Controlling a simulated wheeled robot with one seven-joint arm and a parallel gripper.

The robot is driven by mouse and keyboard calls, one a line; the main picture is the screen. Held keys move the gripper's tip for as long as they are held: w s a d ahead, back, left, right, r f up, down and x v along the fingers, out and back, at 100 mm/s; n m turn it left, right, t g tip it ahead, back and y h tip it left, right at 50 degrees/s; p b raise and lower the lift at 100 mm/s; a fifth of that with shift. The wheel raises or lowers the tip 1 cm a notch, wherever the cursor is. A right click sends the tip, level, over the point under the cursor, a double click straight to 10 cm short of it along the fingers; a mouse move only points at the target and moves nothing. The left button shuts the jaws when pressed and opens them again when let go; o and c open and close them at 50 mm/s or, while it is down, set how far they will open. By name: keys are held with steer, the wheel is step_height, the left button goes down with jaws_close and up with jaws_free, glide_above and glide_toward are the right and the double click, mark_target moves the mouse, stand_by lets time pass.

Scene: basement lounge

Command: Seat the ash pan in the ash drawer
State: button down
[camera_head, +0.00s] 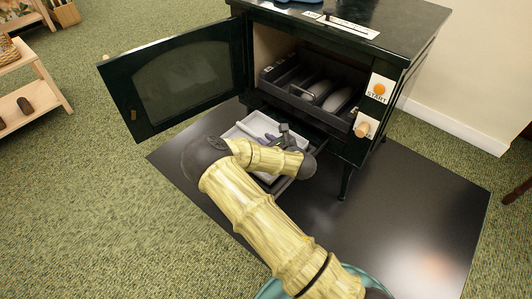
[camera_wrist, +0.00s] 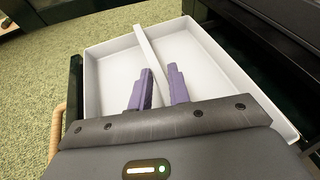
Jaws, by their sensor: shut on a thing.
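The ash pan (camera_head: 236,132) is a shallow, pale, rectangular tray with a flat strip handle across it. In the wrist view the pan (camera_wrist: 105,75) fills the middle, empty inside. My gripper (camera_head: 270,138) has purple fingers (camera_wrist: 160,72) reaching over the pan, shut on its strip handle (camera_wrist: 148,45). The dark ash drawer (camera_head: 306,162) is pulled out below the stove. The pan is at the drawer, but I cannot tell whether it rests on the drawer floor. My arm hides part of both in the head view.
The dark stove (camera_head: 350,150) stands on a black floor plate (camera_head: 400,210). Its glazed door (camera_head: 190,75) is swung open to the left, above the pan. Grey logs (camera_head: 318,92) lie in the firebox. A START panel (camera_head: 380,88) and wooden knob (camera_head: 362,130) are at right.

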steer(key=shift+f, duration=0.1)
step_height(320, 180, down, 4)
steer(key=shift+r+b, duration=0.1)
steer(key=shift+b, duration=1.15)
steer(key=shift+r, duration=0.1)
steer(key=c, duration=1.3)
jaws_free()
steer(key=p+v, duration=0.6)
steer(key=v, duration=0.5)
steer(key=shift+s+r, duration=0.1)
steer(key=shift+s+d, duration=0.25)
steer(key=shift+s, duration=0.05)
